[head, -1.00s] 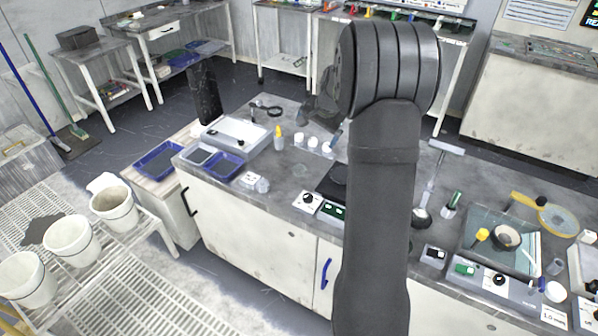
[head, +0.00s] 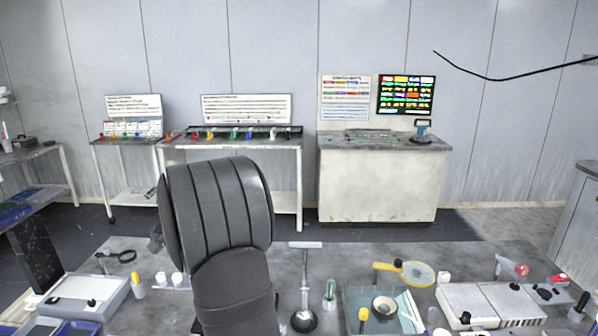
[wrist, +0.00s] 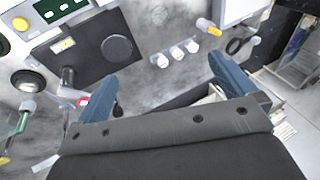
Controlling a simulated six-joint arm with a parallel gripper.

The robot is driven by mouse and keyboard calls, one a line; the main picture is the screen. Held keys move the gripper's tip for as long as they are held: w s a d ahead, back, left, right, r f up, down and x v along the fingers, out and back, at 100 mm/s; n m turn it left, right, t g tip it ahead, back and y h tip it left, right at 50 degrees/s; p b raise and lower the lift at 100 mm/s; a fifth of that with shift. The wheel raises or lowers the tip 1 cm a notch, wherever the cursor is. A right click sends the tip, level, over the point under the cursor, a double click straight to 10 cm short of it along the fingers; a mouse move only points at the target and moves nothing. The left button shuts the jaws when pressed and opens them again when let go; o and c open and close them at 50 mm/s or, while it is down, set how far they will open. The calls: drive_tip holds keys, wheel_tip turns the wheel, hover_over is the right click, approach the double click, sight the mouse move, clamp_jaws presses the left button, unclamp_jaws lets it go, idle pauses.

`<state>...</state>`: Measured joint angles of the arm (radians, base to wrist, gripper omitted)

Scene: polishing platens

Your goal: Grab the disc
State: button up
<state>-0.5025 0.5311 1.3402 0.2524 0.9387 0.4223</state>
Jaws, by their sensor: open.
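A dark round disc (wrist: 117,48) lies on a black square plate (wrist: 75,52) at the upper left of the wrist view. In the head view my arm hides that part of the bench. My gripper (wrist: 165,88) shows in the wrist view as two blue fingers spread wide, with nothing between them. It is above the bench, apart from the dark disc, which lies beyond and nearer the left finger. In the head view a yellow-rimmed round piece with a handle (head: 417,273) lies on the bench right of my arm. I cannot tell which one the task means.
Several small white cups (wrist: 177,53) and a yellow-tipped bottle (wrist: 207,26) stand near the fingers. A black ring-shaped tool (wrist: 240,42) lies at the right. A glass tray (head: 360,300) with a bowl (head: 384,306) and a white device (head: 480,303) occupy the bench's right side.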

idle(0.3)
drive_tip(key=c, duration=0.5)
drive_tip(key=n+g+h, duration=0.2)
drive_tip(key=n+h, duration=0.2)
drive_tip(key=n, duration=1.3)
hover_over(168, 313)
wheel_tip(168, 313, down, 12)
drive_tip(key=r, duration=0.1)
wheel_tip(168, 313, down, 11)
drive_tip(key=shift+s+d+f, duration=0.1)
drive_tip(key=shift+f, duration=3.25)
